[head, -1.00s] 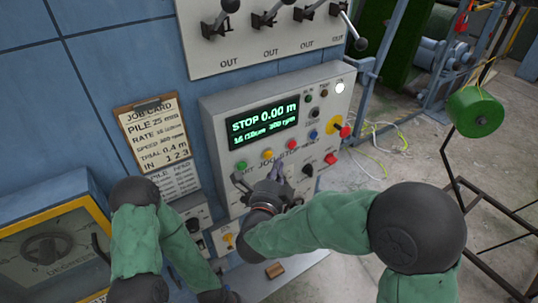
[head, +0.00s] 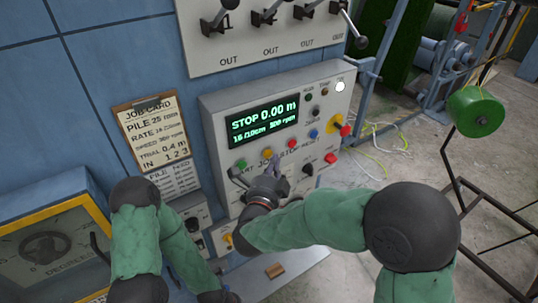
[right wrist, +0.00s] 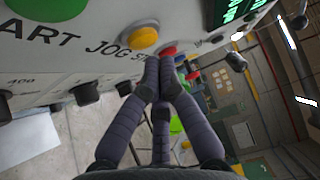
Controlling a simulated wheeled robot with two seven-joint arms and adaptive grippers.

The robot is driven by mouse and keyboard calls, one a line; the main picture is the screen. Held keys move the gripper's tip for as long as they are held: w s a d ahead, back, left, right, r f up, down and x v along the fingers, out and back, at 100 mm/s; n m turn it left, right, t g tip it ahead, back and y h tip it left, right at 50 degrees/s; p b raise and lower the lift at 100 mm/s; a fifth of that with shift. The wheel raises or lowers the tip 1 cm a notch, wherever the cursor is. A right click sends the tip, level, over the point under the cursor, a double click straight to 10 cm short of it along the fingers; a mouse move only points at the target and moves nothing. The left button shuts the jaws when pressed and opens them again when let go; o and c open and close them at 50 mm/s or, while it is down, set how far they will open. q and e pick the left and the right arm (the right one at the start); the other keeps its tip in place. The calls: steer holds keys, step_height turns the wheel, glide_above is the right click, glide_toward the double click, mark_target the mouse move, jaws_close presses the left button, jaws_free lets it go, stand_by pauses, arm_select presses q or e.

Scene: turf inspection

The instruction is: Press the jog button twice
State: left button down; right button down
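The yellow jog button (head: 267,153) is a round dome on the grey control panel, between a green and a red button. It also shows in the right wrist view (right wrist: 140,36), beside the printed word JOG. My right gripper (head: 278,170) is in front of the panel, just below the button row. In the right wrist view its dark fingers (right wrist: 165,64) converge with their tips together and hold nothing. The tips appear just right of and below the yellow button, overlapping the red button; no contact with the yellow button shows. My left gripper is not visible; only its arm shows.
The panel display (head: 263,122) reads STOP 0.00 m. Green (head: 241,165), red (head: 292,143) and blue (head: 314,134) buttons flank the jog button. Levers (head: 265,15) stand above. A job card (head: 150,130) hangs left. A red knob (head: 345,131) sticks out at the right.

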stand_by(0.8)
steer(key=shift+w+a+b, duration=0.25)
steer(key=shift+w+b, duration=0.1)
steer(key=shift+b, duration=0.15)
steer(key=shift+w+a+b, duration=0.3)
steer(key=shift+w+b, duration=0.05)
steer(key=shift+w, duration=0.05)
stand_by(0.7)
steer(key=shift+s, duration=0.1)
stand_by(0.3)
steer(key=shift+s+d+b, duration=0.55)
steer(key=shift+s, duration=0.1)
